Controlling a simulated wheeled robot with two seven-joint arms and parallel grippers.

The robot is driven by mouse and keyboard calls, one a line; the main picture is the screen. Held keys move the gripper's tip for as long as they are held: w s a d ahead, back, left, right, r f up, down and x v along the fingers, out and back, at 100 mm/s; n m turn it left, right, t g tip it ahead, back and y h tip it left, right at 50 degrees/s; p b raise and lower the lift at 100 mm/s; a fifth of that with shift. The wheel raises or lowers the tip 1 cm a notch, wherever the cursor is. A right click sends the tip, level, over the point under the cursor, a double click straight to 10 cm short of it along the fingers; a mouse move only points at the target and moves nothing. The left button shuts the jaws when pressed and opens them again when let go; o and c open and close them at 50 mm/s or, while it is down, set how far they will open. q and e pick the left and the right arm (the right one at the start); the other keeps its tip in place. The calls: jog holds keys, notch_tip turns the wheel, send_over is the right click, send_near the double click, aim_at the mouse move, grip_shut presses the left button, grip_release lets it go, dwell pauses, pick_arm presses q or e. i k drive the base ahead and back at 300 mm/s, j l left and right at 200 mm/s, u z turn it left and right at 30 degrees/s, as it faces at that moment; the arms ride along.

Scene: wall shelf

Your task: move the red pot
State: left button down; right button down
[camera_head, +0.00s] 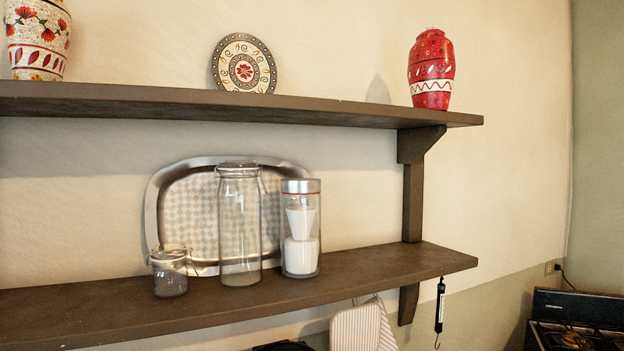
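The red pot (431,68) is a red vase with a white zigzag band and a striped lower part. It stands upright near the right end of the upper shelf (240,104), its base close to the front edge. Nothing touches it in this view. Neither of my grippers shows in the head view.
A decorated plate (228,66) and a floral white vase (38,42) stand on the upper shelf. The lower shelf (390,268) holds glass jars (238,225) and a metal tray (155,205). A stove (575,318) is at lower right. The upper shelf is clear between plate and pot.

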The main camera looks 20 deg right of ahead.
aim_at(431, 69)
jog(key=z, duration=1.35)
jog(key=i+l, duration=0.1)
jog(key=l, duration=0.3)
jog(key=i+l+u, duration=0.1)
jog(key=l+u, duration=0.25)
jog(key=l, duration=0.25)
jog(key=l+u, duration=0.3)
jog(key=l, duration=0.25)
